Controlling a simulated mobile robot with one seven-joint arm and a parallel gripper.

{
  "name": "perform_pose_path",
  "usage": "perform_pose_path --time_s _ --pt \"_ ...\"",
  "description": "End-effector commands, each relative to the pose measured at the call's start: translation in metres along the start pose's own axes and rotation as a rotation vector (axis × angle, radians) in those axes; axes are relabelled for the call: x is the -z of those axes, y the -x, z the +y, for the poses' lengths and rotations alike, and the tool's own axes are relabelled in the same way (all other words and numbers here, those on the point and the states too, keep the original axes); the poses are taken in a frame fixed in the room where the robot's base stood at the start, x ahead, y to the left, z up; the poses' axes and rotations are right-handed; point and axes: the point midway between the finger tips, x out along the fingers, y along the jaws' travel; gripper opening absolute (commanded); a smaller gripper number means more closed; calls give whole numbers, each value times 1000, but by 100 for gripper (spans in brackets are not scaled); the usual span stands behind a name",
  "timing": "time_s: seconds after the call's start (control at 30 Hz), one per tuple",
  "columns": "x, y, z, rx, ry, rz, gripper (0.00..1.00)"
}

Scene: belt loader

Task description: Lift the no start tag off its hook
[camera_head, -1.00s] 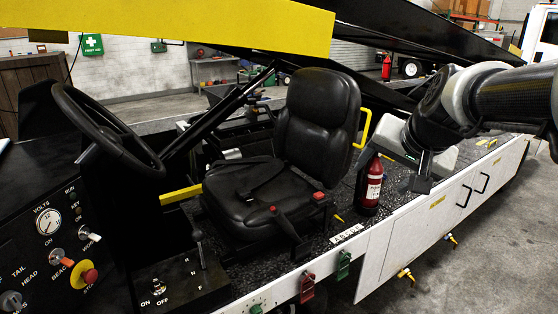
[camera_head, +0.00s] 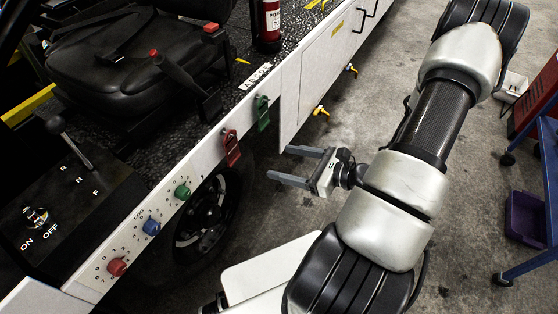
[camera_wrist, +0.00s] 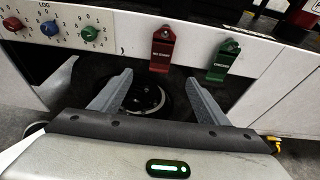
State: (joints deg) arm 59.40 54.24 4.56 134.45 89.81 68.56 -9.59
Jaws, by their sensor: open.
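The red no start tag (camera_head: 231,148) hangs on its hook on the white side panel of the loader. It also shows in the wrist view (camera_wrist: 162,50), where its lettering reads "NO START". My gripper (camera_head: 280,163) is open and empty, its two grey fingers pointing at the panel, apart from the tag, to the tag's right in the head view. In the wrist view the fingertips (camera_wrist: 160,78) stand below the tag, one on either side of it.
A green tag (camera_head: 263,113), reading "CHECKED" in the wrist view, hangs close to the right of the red one. Red, blue and green knobs (camera_head: 152,227) line the panel to the left. A wheel (camera_head: 207,213) sits beneath. A blue cart (camera_head: 547,190) stands at right.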

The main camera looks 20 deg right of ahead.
Motion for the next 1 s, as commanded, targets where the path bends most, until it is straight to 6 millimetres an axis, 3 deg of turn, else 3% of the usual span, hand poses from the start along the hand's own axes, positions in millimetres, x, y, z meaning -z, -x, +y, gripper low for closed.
perform_pose_path --time_s 0.27,0.8,1.0 --pt "3 -28 0 11 -17 -8 69" --pt "4 -134 -2 10 -14 -6 69" --pt "3 -162 -3 11 -14 -5 69"
